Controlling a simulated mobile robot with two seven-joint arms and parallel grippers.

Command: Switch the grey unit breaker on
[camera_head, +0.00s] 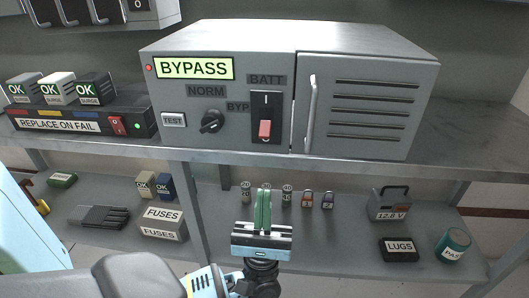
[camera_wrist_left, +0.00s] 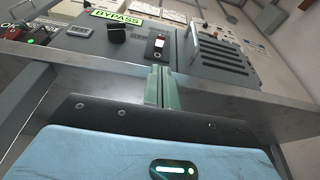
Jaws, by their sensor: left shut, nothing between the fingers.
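The grey unit (camera_head: 222,122) stands on the upper shelf and its lit display reads BYPASS. Its breaker (camera_head: 266,104) is a black plate under the BATT label, with a red-and-white lever (camera_head: 265,131) at the lower end and an I mark at the top. The breaker also shows in the left wrist view (camera_wrist_left: 158,44). My left gripper (camera_head: 264,194) is shut and empty, its green fingers upright below and in front of the shelf edge, apart from the breaker. The fingers also show in the left wrist view (camera_wrist_left: 160,72). My right gripper is not in view.
A black knob (camera_head: 211,122) and a TEST button (camera_head: 173,119) sit left of the breaker. A vertical door handle (camera_head: 311,114) stands just right of it. The shelf edge (camera_head: 230,158) runs below the unit.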

